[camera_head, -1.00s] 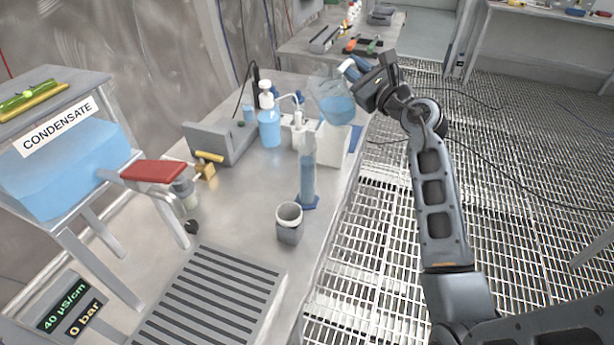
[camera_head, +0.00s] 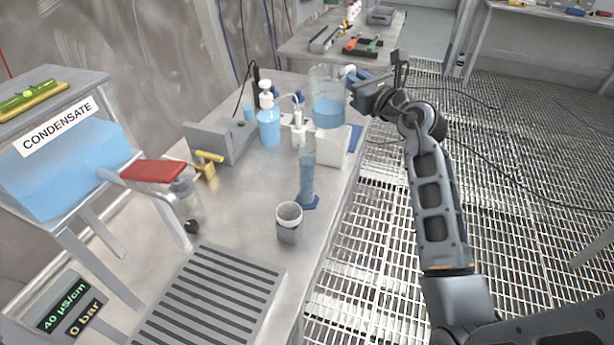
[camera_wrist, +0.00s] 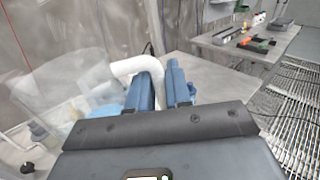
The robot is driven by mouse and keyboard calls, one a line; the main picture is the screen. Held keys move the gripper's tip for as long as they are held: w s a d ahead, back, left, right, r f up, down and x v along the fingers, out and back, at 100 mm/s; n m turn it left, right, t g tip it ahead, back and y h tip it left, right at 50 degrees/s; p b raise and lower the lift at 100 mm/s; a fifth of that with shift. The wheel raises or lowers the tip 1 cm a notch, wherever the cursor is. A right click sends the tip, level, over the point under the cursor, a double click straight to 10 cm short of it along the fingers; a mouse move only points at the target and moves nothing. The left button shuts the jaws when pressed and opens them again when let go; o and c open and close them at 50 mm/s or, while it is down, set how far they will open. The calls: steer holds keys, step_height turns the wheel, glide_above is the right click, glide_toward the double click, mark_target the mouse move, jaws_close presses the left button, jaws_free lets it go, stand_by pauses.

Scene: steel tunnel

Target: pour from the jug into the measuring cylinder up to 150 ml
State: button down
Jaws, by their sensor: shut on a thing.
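The jug (camera_head: 327,108) is clear with blue liquid in its lower part and stands upright. My gripper (camera_head: 352,76) is on its right side, shut on its white handle. In the wrist view the handle (camera_wrist: 126,67) runs between the two blue fingers (camera_wrist: 162,92), and the jug's clear wall is faint at left. The measuring cylinder (camera_head: 307,178) stands upright on a blue foot on the bench, in front of and left of the jug. It holds bluish liquid; its marks and level are too small to read. The jug's bottom is at the white block's top; I cannot tell whether they touch.
The white block (camera_head: 332,150) is behind the cylinder. A blue pump bottle (camera_head: 269,127) and a white-topped bottle (camera_head: 298,136) stand left of the jug. A grey cup (camera_head: 289,226) is in front of the cylinder. A slotted grate (camera_head: 210,300) lies nearer; the bench's right edge is close.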

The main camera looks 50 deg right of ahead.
steer(key=shift+f+m, duration=0.6)
steer(key=shift+r, duration=0.15)
steer(key=shift+r, duration=1.4)
